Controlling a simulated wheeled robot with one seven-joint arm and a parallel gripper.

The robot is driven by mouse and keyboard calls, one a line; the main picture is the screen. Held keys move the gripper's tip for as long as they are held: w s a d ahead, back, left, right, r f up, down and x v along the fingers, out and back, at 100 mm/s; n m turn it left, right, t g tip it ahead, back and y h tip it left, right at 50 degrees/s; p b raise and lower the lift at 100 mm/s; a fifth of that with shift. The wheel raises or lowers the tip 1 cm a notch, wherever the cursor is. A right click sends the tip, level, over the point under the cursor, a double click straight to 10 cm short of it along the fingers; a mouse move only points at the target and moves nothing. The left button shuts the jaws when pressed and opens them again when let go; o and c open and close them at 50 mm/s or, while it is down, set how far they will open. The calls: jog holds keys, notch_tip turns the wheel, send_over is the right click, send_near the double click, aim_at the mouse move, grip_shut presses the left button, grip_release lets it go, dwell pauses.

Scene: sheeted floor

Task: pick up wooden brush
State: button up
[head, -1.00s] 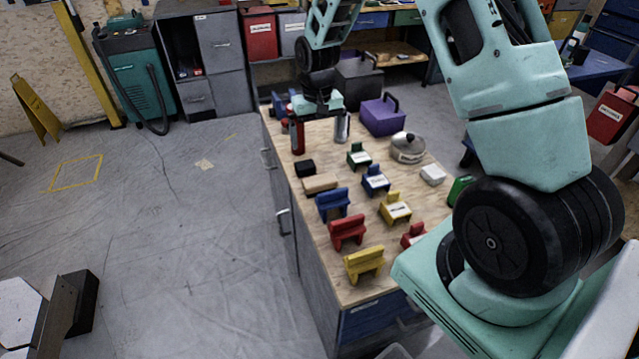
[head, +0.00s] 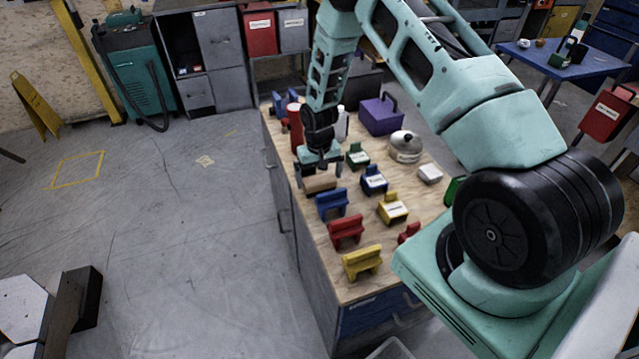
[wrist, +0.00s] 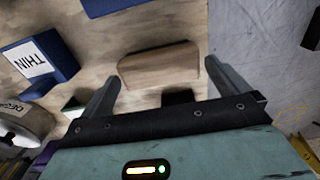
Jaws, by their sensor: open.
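The wooden brush (head: 320,183), a light brown block, lies on the wooden worktop below my gripper (head: 321,168) in the head view. In the wrist view the brush (wrist: 158,65) lies crosswise, ahead of and between my two open fingers (wrist: 162,73). The fingers are apart and empty, with nothing between them touching. The gripper's height above the brush is hard to judge. In the head view the gripper partly covers the brush's back edge.
A black block (wrist: 178,97) lies close to the brush. A blue stand (head: 332,203), a blue labelled holder (head: 374,181) and a green one (head: 357,155) stand nearby. The worktop's left edge is close to the brush.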

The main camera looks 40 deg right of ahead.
aim_at(320, 180)
jog(key=shift+f+p, duration=0.3)
jog(key=shift+f, duration=1.4)
jog(key=c, duration=0.7)
jog(key=shift+c, duration=0.2)
jog(key=shift+r, duration=0.1)
jog(key=shift+r+b, duration=1.05)
jog(key=shift+r, duration=3.9)
jog(key=o, duration=0.4)
jog(key=shift+c, duration=1.4)
jog(key=shift+r, duration=0.15)
